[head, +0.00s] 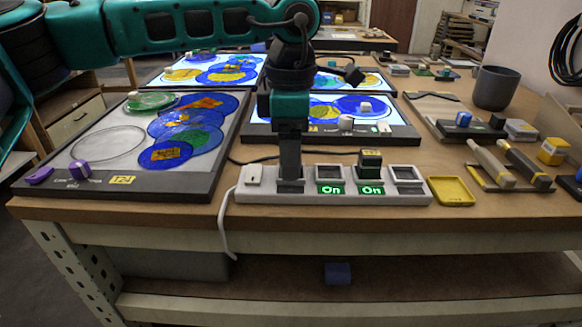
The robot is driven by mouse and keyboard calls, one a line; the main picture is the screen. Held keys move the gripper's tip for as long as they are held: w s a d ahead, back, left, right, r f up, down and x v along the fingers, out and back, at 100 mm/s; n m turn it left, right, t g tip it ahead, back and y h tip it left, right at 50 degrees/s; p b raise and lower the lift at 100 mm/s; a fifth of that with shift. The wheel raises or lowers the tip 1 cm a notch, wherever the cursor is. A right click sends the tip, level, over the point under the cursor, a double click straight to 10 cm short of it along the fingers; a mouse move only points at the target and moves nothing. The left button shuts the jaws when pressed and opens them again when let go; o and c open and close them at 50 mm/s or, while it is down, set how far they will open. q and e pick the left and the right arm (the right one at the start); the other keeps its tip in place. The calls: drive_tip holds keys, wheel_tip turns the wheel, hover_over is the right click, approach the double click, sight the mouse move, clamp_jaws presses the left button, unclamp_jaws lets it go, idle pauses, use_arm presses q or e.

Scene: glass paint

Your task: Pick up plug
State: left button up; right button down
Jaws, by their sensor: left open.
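A white power strip (238,196) lies along the front edge of the table. A dark plug (370,162) stands upright in its third socket from the left, above a green "On" label. The socket to its left also shows a green "On", with no plug seen standing in it. My left gripper (290,180) points down over the leftmost socket, with its fingertips at or just above the strip. It is open, though the gap between the fingers faces away from view. Whether a plug sits between or behind the fingers is hidden. My right gripper is out of view.
Light panels with coloured circles (106,143) lie left of and behind the strip. A yellow tray (451,190) and tools (492,163) lie to its right. A dark cup (495,87) stands farther back. A white cable (222,215) hangs over the front edge.

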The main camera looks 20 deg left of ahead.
use_arm(q)
drive_tip(key=shift+f, duration=0.4)
drive_tip(key=shift+c, duration=0.2)
drive_tip(key=c, duration=1)
drive_tip(key=shift+r, duration=0.1)
wheel_tip(320, 180, up, 25)
drive_tip(key=p, duration=1)
